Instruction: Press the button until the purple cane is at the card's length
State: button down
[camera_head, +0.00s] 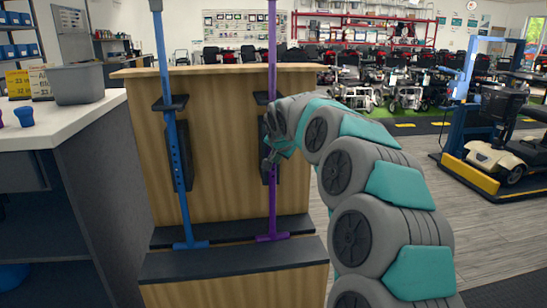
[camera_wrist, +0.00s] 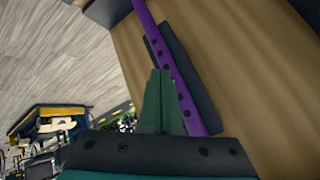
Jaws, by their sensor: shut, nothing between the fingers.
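The purple cane (camera_head: 272,205) stands upright at the right of a wooden stand, and a row of dark holes shows on its tube. It also crosses the wrist view (camera_wrist: 153,32) at a slant, with several holes. My gripper (camera_head: 269,160) is at the tube's holed section, beside the dark backing block. In the wrist view my gripper (camera_wrist: 159,80) is shut and empty, its tips close to the tube; I cannot tell whether they touch it. A yellow card (camera_head: 17,84) and a white card (camera_head: 40,84) stand on the counter; their print is too small to read surely.
A blue cane (camera_head: 184,205) stands at the left of the same stand (camera_head: 225,140). A grey bin (camera_head: 78,84) and a blue cup (camera_head: 24,117) are on the white counter. Scooters fill the back, and one (camera_head: 507,150) stands at right. Grey floor is open on the right.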

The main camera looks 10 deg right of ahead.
jog(key=shift+w, duration=0.15)
jog(key=shift+w, duration=0.3)
jog(key=shift+w, duration=0.6)
dwell(1.4)
jog(key=shift+s+b, duration=0.75)
jog(key=shift+s, duration=0.25)
jog(key=shift+s+d+b, duration=0.15)
jog(key=shift+s+b, duration=1.75)
jog(key=shift+s, duration=0.6)
